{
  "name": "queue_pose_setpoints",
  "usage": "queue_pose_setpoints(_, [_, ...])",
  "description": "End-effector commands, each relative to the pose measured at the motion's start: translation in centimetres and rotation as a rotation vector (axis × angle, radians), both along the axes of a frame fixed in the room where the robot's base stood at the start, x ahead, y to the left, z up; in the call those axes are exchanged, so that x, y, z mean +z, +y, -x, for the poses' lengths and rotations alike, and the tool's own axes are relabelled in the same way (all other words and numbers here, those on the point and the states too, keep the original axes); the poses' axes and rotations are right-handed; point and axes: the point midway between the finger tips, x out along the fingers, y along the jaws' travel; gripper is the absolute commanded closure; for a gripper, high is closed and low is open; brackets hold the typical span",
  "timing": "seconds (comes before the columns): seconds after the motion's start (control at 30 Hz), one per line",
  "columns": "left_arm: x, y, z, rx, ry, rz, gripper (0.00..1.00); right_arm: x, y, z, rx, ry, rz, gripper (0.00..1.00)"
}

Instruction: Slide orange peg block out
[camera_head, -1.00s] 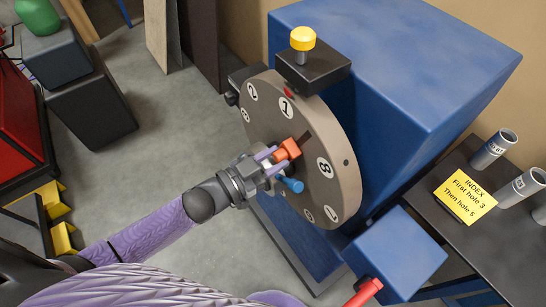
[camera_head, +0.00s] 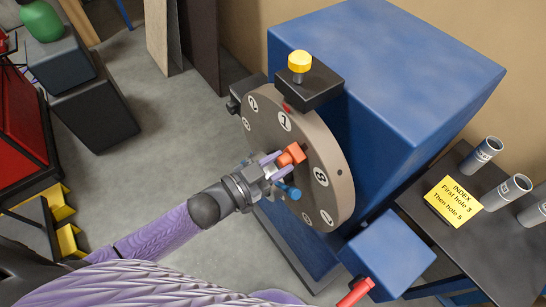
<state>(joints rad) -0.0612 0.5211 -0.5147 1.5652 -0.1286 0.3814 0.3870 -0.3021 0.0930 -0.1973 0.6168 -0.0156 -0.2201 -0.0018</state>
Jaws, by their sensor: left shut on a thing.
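The orange peg block (camera_head: 291,154) sits at the front of the round grey-brown numbered dial (camera_head: 330,165), near its middle. My left gripper (camera_head: 275,167) reaches in from the left, its lilac fingers closed on the orange block. The fingers and wrist hide part of the block and the dial's hub. A blue knob (camera_head: 290,191) sticks out just below the fingers. My right gripper does not show.
The dial is mounted on a large blue machine (camera_head: 400,60). A black block with a yellow knob (camera_head: 300,62) stands above the dial. A red handle (camera_head: 356,292) juts out at the lower right. A table (camera_head: 480,235) holds grey tubes and a yellow note (camera_head: 454,201).

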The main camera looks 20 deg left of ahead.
Motion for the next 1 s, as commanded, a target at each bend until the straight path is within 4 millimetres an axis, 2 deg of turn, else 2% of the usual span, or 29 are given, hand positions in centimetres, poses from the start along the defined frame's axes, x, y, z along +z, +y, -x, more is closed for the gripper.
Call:
queue_pose_setpoints(0.03, [2.1, -0.3, 0.2, -0.002, -0.005, 0.004, 1.0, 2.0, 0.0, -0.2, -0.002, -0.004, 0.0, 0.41])
queue_pose_setpoints(0.1, [2.6, -0.6, 0.4, -0.002, -0.005, 0.003, 1.0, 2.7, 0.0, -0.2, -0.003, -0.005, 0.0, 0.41])
queue_pose_setpoints(0.37, [2.3, -0.7, 0.4, -0.004, -0.01, 0.006, 1.0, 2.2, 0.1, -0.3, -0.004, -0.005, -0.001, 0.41])
queue_pose_setpoints(0.4, [2.3, -0.7, 0.4, -0.004, -0.011, 0.007, 0.61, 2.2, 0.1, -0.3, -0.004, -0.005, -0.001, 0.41])
queue_pose_setpoints(0.57, [2.2, -0.7, 0.5, -0.002, -0.008, 0.006, 0.28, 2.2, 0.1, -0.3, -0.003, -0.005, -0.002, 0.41])
queue_pose_setpoints(0.87, [2.1, -0.5, 0.6, -0.002, -0.003, 0.002, 0.28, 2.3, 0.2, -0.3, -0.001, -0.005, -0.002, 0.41])
queue_pose_setpoints(1.0, [2.0, 0.7, 2.2, -0.001, 0.0, 0.001, 0.28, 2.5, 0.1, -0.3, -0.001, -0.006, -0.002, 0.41])
